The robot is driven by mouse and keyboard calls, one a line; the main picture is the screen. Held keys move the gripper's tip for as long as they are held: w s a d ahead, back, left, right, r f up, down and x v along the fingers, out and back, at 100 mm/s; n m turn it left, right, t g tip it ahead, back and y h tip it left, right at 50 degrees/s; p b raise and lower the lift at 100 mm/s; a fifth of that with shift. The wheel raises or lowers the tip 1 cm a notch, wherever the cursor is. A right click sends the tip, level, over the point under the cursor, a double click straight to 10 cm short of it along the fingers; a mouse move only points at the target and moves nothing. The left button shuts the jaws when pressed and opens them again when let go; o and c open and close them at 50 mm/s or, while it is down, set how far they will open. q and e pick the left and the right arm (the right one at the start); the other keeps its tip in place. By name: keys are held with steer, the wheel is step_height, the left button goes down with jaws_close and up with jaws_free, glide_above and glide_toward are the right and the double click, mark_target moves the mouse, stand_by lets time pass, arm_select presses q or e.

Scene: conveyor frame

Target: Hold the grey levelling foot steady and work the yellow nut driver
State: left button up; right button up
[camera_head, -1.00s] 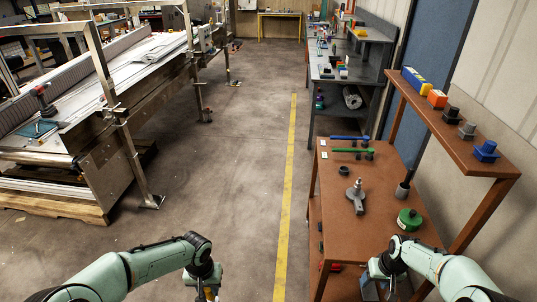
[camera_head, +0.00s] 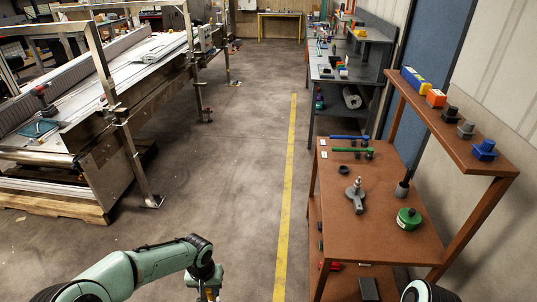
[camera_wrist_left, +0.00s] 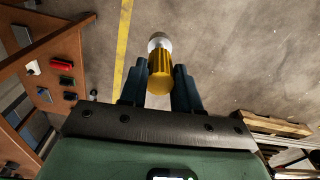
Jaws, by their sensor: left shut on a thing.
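The yellow nut driver (camera_wrist_left: 160,72) is held between the two dark fingers of my left gripper (camera_wrist_left: 160,90), its pale round end pointing away from the wrist. In the head view my left gripper (camera_head: 208,291) is at the bottom edge, over open floor, with a bit of yellow showing at it. A grey part with an upright stem, which looks like the levelling foot (camera_head: 355,195), rests on the brown bench, well apart from my left gripper. My right gripper is out of view; only part of my right arm shows at the bottom right.
The brown bench (camera_head: 340,228) holds a green round part (camera_head: 408,219), a green-handled tool (camera_head: 350,151) and a blue-handled one (camera_head: 348,138). Coloured blocks sit on its raised shelf (camera_head: 450,130). The conveyor frame (camera_head: 130,150) stands at left. The floor between is clear.

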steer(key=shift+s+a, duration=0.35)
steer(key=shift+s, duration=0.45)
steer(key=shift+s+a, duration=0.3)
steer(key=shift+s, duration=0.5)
